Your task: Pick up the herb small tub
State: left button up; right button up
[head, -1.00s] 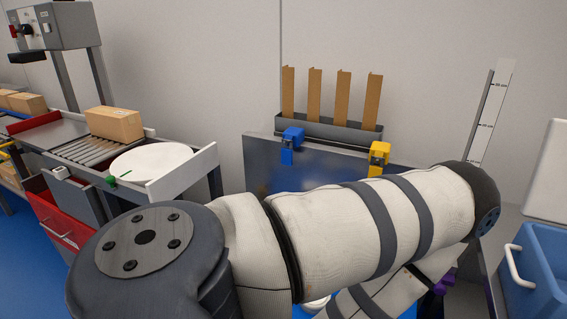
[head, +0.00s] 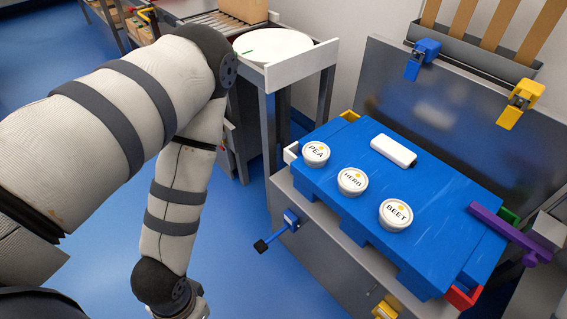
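The herb small tub (head: 352,181) is a round white tub with a lid lettered HERB. It stands upright on a blue carrier board (head: 440,190), between the pea tub (head: 316,153) at its left and the beet tub (head: 395,214) at its right. The three tubs stand apart in a slanting row. My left arm comes in from the left and hangs down left of the board, well away from the tubs. Its gripper is cut off below the bottom edge of the head view. My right gripper is out of view.
A white block (head: 393,151) lies on the board behind the tubs. A purple lever (head: 505,230) overhangs the board's right side. Blue (head: 422,58) and yellow (head: 519,104) clamps sit on the grey back panel. A white round disc (head: 272,46) is at the back. Blue floor is open at left.

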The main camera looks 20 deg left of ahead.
aim_at(352, 182)
jog(key=u, duration=0.15)
jog(key=i+j+z, duration=0.15)
jog(key=j+z, duration=0.55)
jog(key=j, duration=0.2)
jog(key=j+z, duration=0.3)
jog(key=j, duration=0.2)
